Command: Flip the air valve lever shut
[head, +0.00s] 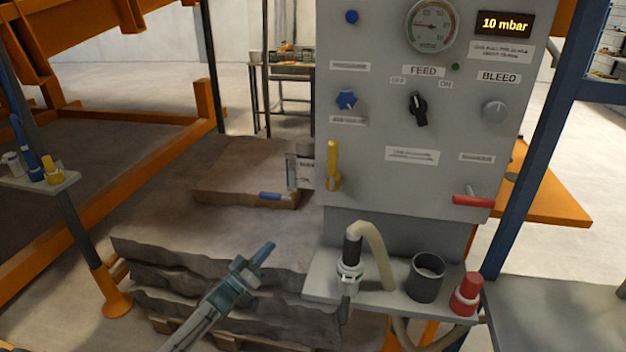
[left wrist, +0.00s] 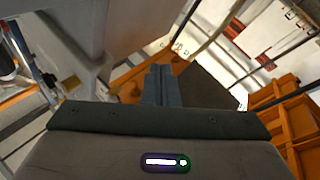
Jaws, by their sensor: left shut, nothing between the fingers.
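A grey control panel (head: 385,130) carries two levers. A yellow lever (head: 333,165) hangs upright at its lower left edge. A red lever handle (head: 473,200) lies nearly level at its lower right. The small labels are too blurred to tell which lever is the air valve. My left gripper (head: 264,253) is below and left of the panel, apart from both levers. Its fingers also show in the left wrist view (left wrist: 160,85), pressed together and empty. My right gripper is not in view.
A shelf under the panel holds a hose with a nozzle (head: 350,265), a dark cup (head: 427,278) and a red-capped bottle (head: 466,294). Stacked slabs (head: 135,250) lie below my left arm. A blue post (head: 520,170) stands right of the panel. The display (head: 504,24) reads 10 mbar.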

